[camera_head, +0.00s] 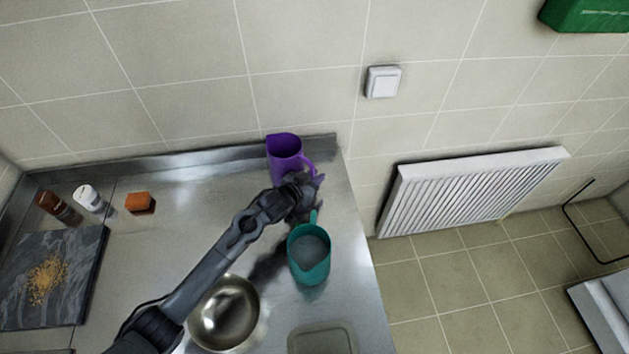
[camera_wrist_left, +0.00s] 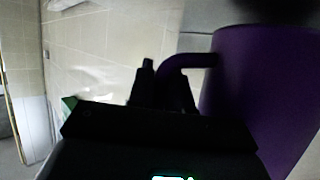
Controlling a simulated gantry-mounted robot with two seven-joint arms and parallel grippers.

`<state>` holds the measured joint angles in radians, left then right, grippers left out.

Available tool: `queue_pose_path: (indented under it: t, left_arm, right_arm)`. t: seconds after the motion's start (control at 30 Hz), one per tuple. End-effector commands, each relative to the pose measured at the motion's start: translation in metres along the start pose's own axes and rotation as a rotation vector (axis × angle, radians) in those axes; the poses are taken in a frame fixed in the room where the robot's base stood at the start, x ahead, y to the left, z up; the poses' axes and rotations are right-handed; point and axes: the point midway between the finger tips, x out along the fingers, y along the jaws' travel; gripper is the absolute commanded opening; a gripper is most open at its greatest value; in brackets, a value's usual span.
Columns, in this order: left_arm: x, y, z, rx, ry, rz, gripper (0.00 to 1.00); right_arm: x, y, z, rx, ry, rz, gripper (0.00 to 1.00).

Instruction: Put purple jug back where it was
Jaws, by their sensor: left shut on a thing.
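The purple jug (camera_head: 285,158) stands upright, as far as I can tell, at the back right of the steel counter, close to the wall. Its handle points right. My left gripper (camera_head: 306,185) is at the handle side of the jug. In the left wrist view the jug (camera_wrist_left: 262,95) fills the right side, and its handle (camera_wrist_left: 185,62) runs between the fingers of my left gripper (camera_wrist_left: 160,85), which is shut on it. Whether the jug's base touches the counter is hard to tell. My right gripper is not in view.
A teal jug (camera_head: 309,262) stands just in front of my left gripper. A metal bowl (camera_head: 225,312) and a grey-green tray (camera_head: 320,341) are nearer. A slate board (camera_head: 85,285), shakers (camera_head: 88,197) and an orange block (camera_head: 139,202) are at left. The counter's right edge is close.

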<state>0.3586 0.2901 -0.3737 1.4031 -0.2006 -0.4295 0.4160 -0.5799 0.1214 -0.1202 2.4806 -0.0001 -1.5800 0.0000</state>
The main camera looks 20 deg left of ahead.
Motion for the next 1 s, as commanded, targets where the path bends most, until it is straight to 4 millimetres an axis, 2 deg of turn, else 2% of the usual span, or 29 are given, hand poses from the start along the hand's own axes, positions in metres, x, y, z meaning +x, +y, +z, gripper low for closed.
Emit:
queue_pose_path:
  t: [0.13, 0.53, 0.57, 0.7, 0.73, 1.0]
  left_arm:
    - [0.006, 0.0, 0.012, 0.002, 0.003, 0.001, 0.0]
    - [0.007, 0.0, 0.016, 0.002, 0.003, 0.0, 0.0]
    - [0.008, 0.001, 0.018, 0.001, 0.0, 0.0, 0.2]
    - [0.007, 0.001, 0.018, 0.001, 0.0, 0.0, 0.42]
    - [0.007, 0.001, 0.018, 0.001, 0.0, 0.0, 0.45]
    - [0.007, 0.001, 0.017, 0.001, 0.0, 0.0, 0.45]
  right_arm:
    - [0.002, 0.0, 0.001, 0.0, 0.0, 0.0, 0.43]
    - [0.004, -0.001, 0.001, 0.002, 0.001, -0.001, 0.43]
    - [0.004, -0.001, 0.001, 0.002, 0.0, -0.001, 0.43]
    - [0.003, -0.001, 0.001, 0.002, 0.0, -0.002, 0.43]
    - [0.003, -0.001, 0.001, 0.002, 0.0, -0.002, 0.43]
    - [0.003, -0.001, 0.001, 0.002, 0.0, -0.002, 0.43]
